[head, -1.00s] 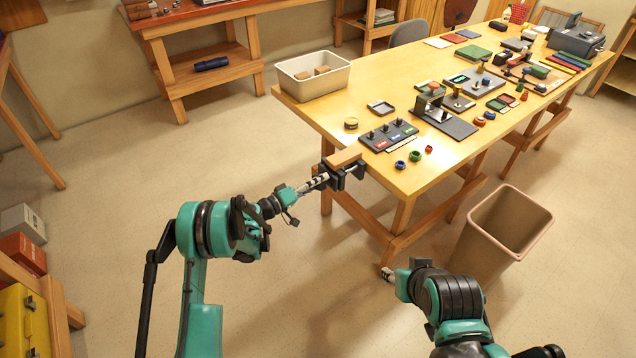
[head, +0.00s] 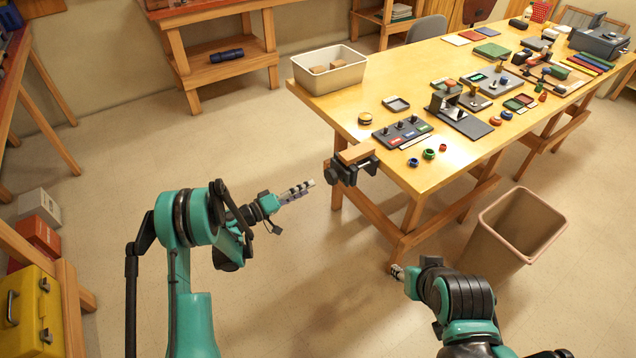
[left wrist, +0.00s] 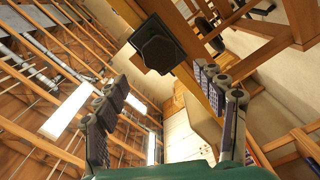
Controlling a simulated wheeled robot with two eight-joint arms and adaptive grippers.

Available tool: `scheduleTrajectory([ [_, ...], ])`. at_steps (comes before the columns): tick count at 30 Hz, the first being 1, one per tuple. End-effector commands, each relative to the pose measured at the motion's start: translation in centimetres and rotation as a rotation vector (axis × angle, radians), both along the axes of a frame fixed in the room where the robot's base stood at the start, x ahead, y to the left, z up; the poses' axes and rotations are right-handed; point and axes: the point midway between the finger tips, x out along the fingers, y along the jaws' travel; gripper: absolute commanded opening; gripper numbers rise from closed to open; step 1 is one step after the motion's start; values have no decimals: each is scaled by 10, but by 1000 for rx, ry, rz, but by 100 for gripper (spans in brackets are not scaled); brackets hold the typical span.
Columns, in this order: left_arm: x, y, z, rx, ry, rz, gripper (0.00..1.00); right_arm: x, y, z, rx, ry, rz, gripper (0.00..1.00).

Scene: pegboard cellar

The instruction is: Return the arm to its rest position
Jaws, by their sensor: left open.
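My left arm, teal and black, comes in from the left in the head view. Its gripper (head: 306,187) is empty and points toward the workbench, clear of it on the left. In the left wrist view the two segmented fingers stand wide apart with nothing between them (left wrist: 165,95). The dark bench vise (head: 350,166) with a wooden block (head: 356,152) is at the bench's near corner, to the right of the gripper and apart from it. My right gripper (head: 397,272) is low, left of the waste bin; its fingers are too small to read.
The wooden workbench (head: 450,155) carries a cream bin (head: 330,78), a switch panel (head: 402,132) and several small parts. A tan waste bin (head: 515,225) stands by my right arm. A yellow toolbox (head: 35,310) is at lower left. Floor left of the bench is clear.

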Motion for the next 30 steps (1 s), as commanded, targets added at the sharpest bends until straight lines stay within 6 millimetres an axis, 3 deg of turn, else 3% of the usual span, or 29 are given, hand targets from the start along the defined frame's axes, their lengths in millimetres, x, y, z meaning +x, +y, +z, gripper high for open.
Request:
scheduleTrajectory([
  [6, -11, 15, 0, 0, 0, 0, 70, 0, 0, 0, 0, 0, 0, 40],
  [22, -11, 15, 1, 3, 2, 0, 70, 0, 0, 0, 0, 0, 0, 40],
  [26, -11, 11, 14, 42, 27, -1, 70, 0, 0, 0, 0, 0, 0, 40],
  [30, -18, 2, 45, 156, 90, 2, 70, 0, 0, 0, 0, 0, 0, 40],
])
